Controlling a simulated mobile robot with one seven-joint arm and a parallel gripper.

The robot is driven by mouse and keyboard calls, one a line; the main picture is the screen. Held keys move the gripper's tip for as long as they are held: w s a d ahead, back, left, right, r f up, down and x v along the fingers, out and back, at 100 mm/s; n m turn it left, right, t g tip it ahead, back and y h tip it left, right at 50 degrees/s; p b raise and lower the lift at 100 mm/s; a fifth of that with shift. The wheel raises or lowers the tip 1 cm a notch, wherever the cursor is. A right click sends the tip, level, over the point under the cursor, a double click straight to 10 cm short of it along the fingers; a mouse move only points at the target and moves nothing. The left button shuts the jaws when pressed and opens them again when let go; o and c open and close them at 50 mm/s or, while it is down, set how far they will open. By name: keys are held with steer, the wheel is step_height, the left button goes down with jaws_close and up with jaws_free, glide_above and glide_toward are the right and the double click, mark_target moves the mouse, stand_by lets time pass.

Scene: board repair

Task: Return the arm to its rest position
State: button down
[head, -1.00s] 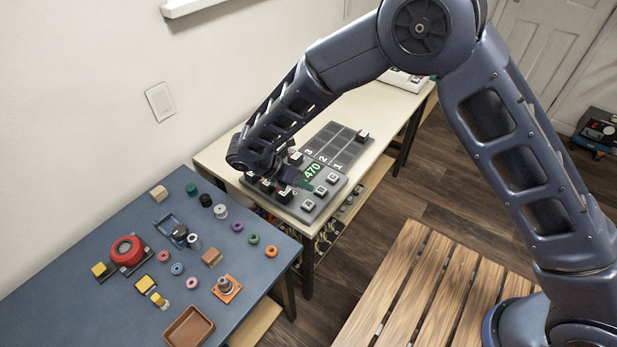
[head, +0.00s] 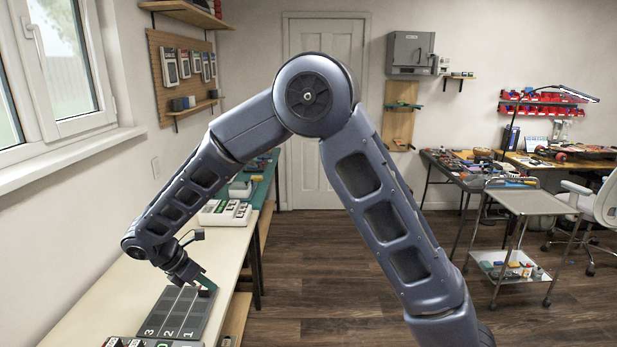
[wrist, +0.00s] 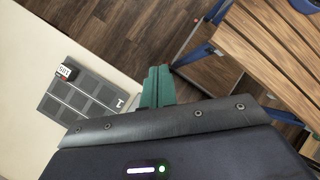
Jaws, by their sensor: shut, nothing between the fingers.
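My arm reaches out over the cream table (head: 100,300), bent at the elbow. My gripper (head: 207,283) has green fingers and hangs above the grey numbered tray (head: 170,318), whose lanes are marked 1, 2 and 3. In the wrist view, my gripper (wrist: 157,80) has its two fingers together, with nothing held, beside the tray (wrist: 85,98). A small dark block with a white label (wrist: 67,71) sits at one corner of the tray.
A slatted wooden surface (wrist: 275,45) shows right of the gripper in the wrist view. A white device (head: 225,213) stands farther along the table. A metal cart (head: 520,205) stands at right. Wooden floor (head: 330,260) is clear in between.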

steer(key=w+d+r+m+g+y, duration=0.1)
steer(key=w+d+r+m, duration=0.35)
steer(key=d, duration=0.55)
steer(key=w+d+r+m+y, duration=0.1)
steer(key=w+d+r+m, duration=0.4)
steer(key=d, duration=0.5)
steer(key=w+d+r+m+g+y, duration=0.1)
steer(key=w+d+r+m+y, duration=0.15)
steer(key=d+r, duration=0.5)
steer(key=s+d+m+t, duration=0.1)
steer(key=s+d+m, duration=0.3)
steer(key=d, duration=0.5)
steer(key=s+d+r+m+t+y, duration=0.1)
steer(key=s+d+m, duration=0.2)
steer(key=d+m, duration=0.3)
steer(key=s+d+r+m+t, duration=0.1)
steer(key=s+d+m, duration=0.3)
steer(key=d, duration=0.8)
steer(key=shift+s+r+m+t+y, duration=0.25)
steer(key=shift+s+m+t+y, duration=0.1)
steer(key=shift+m, duration=0.55)
